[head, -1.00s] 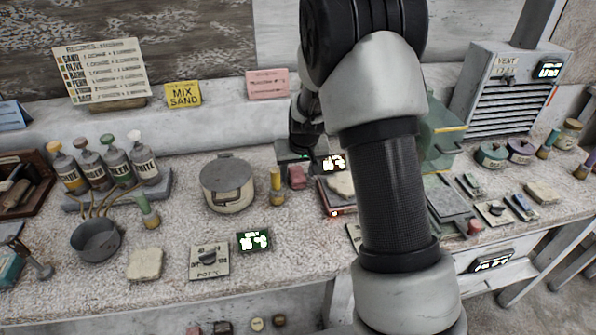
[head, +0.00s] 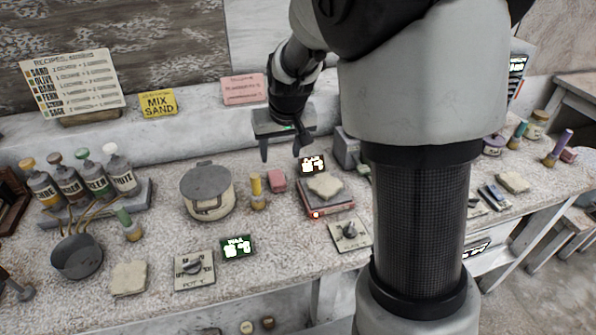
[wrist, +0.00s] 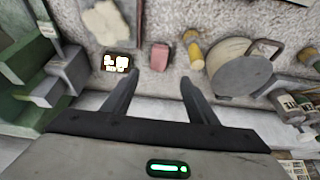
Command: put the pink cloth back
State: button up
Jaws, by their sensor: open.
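The pink cloth (head: 277,181), a small folded pad, lies on the speckled bench between a yellow-topped bottle and a small lit display. In the wrist view the pink cloth (wrist: 159,56) shows just beyond and between my fingertips. My gripper (head: 287,155) hangs above and behind the cloth, its fingers pointing down. It is open and empty, apart from the cloth. Both fingers of my gripper (wrist: 160,75) are spread in the wrist view.
A lidded round pot (head: 208,192) and the yellow-topped bottle (head: 258,192) stand left of the cloth. A red device (head: 340,208) with a beige pad (head: 325,186) on it lies to the right. A pink card (head: 243,90) stands on the ledge behind. My arm hides part of the bench's right side.

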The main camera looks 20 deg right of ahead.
jog(key=s+r, duration=0.9)
jog(key=s, duration=0.2)
jog(key=s+r+t, duration=0.1)
jog(key=s+r, duration=0.1)
jog(key=s, duration=1.4)
jog(key=shift+r, duration=0.4)
jog(key=shift+d, duration=0.1)
